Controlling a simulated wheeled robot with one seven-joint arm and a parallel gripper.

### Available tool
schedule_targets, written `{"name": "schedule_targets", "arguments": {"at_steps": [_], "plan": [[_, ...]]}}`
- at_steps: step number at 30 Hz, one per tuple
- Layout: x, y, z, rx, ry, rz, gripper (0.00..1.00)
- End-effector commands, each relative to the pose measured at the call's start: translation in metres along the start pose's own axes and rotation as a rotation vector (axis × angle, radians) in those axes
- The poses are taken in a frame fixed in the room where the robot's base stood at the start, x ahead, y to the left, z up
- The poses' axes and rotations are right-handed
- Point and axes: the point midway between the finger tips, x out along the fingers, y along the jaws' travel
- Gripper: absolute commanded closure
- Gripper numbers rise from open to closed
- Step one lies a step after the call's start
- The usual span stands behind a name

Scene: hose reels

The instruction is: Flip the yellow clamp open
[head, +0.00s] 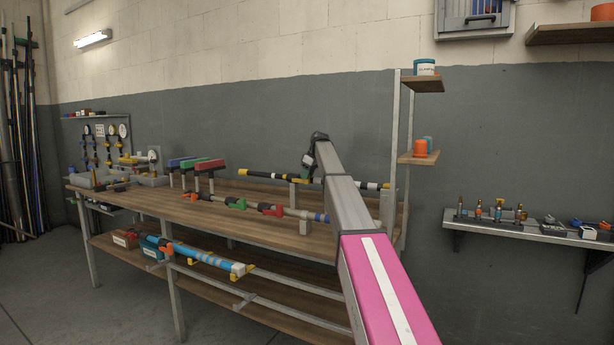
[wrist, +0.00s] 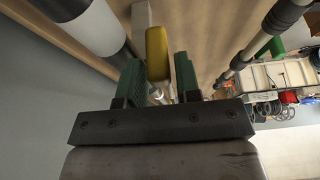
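The yellow clamp lever (wrist: 157,50) stands between the two green-padded fingers of my gripper (wrist: 161,78) in the wrist view. The fingers are apart, with a visible gap between the lever and the right finger; contact on the left side cannot be told. In the head view, a small patch of yellow (head: 308,160) shows beside my dark gripper (head: 311,153) above the rear pipe on the bench. The arm and gripper hide much of the clamp's body and that part of the pipe.
An upright shelf post (head: 394,130) stands right of my arm. Pipes flank the gripper in the wrist view.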

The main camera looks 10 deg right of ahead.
Motion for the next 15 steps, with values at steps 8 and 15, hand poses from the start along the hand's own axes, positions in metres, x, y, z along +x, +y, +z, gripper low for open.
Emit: {"name": "schedule_targets", "arguments": {"at_steps": [8,15], "plan": [[-0.0004,-0.0002,0.0001,0.002,0.000,0.001,1.00],[-0.0006,-0.0052,0.0006,0.049,0.000,0.022,1.00]]}}
